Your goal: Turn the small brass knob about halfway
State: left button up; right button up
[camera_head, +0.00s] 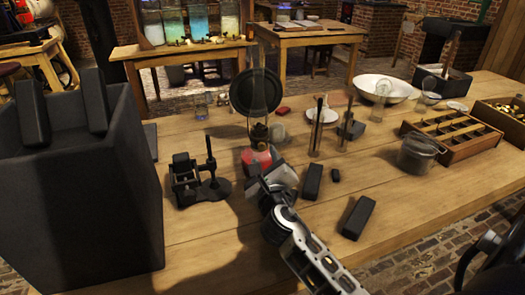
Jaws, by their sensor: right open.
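A small lamp with a red base (257,159) stands mid-table, with brass-coloured fittings (259,132) above the base and a clear glass chimney. A small knob is too fine to make out on these fittings. My right gripper (268,181) reaches in from the lower right and is open, just in front of the lamp's base. It overlaps the base's lower edge in this view; I cannot tell whether they touch. Nothing shows between its fingers. My left gripper is not in view.
A large dark box (125,190) fills the left. A round black disc (255,92) stands behind the lamp, a small black stand (198,182) left of it. Dark blocks (358,217) lie right of my gripper.

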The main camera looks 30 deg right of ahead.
aim_at(261, 147)
jog(key=shift+x, duration=2.15)
grip_shut()
